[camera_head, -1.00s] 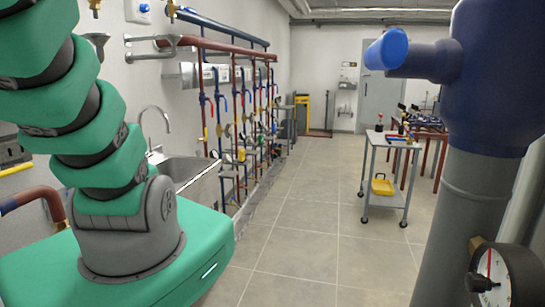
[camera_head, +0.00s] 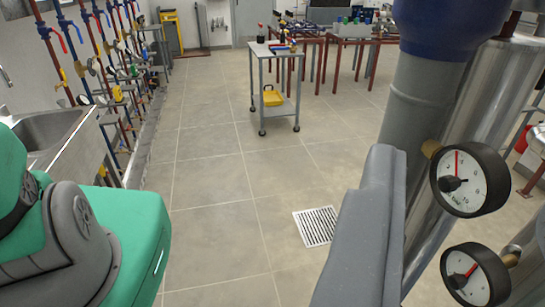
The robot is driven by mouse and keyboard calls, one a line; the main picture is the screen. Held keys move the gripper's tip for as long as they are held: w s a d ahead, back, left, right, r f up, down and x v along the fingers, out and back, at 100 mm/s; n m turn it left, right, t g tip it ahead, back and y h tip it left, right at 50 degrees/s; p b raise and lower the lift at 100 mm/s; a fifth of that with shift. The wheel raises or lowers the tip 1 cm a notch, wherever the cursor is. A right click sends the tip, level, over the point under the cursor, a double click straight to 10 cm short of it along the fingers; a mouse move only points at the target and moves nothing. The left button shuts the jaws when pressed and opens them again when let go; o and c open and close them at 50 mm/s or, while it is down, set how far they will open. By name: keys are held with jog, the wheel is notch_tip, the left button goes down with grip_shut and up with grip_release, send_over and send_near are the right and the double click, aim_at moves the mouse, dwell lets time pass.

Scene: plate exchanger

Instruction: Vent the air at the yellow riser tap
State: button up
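A row of pipe risers (camera_head: 97,55) in red, blue and yellow stands along the left wall, with small taps and gauges. A yellow tap-like part (camera_head: 117,93) shows low on one riser, and a smaller yellow one (camera_head: 62,76) shows further left. I cannot tell which is the yellow riser tap, or how any handle is turned. My gripper's fingertips do not show. A plain grey part (camera_head: 365,230) rises from the bottom right; I cannot tell whether it belongs to my arm.
A sink (camera_head: 45,135) stands at the left wall. A thick pipe (camera_head: 425,105) with round gauges (camera_head: 470,180) is close at right. A floor drain (camera_head: 316,226) lies in the otherwise clear tiled floor (camera_head: 215,200).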

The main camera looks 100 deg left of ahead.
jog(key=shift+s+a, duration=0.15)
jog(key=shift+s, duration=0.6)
